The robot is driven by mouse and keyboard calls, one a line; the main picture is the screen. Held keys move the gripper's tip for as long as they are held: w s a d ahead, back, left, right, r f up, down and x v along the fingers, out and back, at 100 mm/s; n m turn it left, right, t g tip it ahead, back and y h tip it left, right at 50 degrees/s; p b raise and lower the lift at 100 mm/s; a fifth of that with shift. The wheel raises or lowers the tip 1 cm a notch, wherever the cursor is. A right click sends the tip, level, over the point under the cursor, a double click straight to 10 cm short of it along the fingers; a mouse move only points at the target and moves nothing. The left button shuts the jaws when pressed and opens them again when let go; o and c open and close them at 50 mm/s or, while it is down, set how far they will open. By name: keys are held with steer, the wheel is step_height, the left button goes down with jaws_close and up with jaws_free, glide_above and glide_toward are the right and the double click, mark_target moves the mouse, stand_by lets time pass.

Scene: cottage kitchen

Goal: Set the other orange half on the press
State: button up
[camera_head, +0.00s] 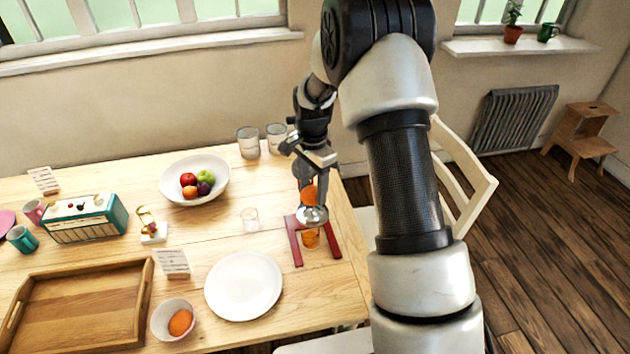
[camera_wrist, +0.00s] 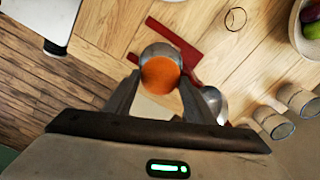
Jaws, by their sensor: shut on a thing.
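My gripper (camera_head: 309,186) is shut on an orange half (camera_head: 309,197), directly over the metal top of the press (camera_head: 293,240). The press has a red base and stands near the table's right end. In the head view the orange half seems to touch or nearly touch the metal top; I cannot tell which. In the wrist view the orange half (camera_wrist: 160,74) sits between both fingers (camera_wrist: 160,90), with the metal cup and red base (camera_wrist: 174,40) behind it. Another orange piece (camera_head: 180,322) lies in a small white bowl (camera_head: 160,330).
Two glasses (camera_head: 248,142) and a fruit bowl (camera_head: 175,193) are farther back. A wooden tray (camera_head: 75,310) and a teal radio (camera_head: 85,219) are at left.

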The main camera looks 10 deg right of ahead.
mark_target(313, 188)
steer(key=shift+f+b, duration=1.65)
steer(key=shift+f, duration=1.25)
steer(key=shift+f+b, duration=0.45)
steer(key=shift+b, duration=0.1)
steer(key=o, duration=0.4)
steer(key=shift+w+r, duration=0.1)
steer(key=shift+r+p, duration=0.3)
steer(key=shift+r, duration=0.1)
steer(key=shift+r+p, duration=2.9)
steer(key=shift+r, duration=2.15)
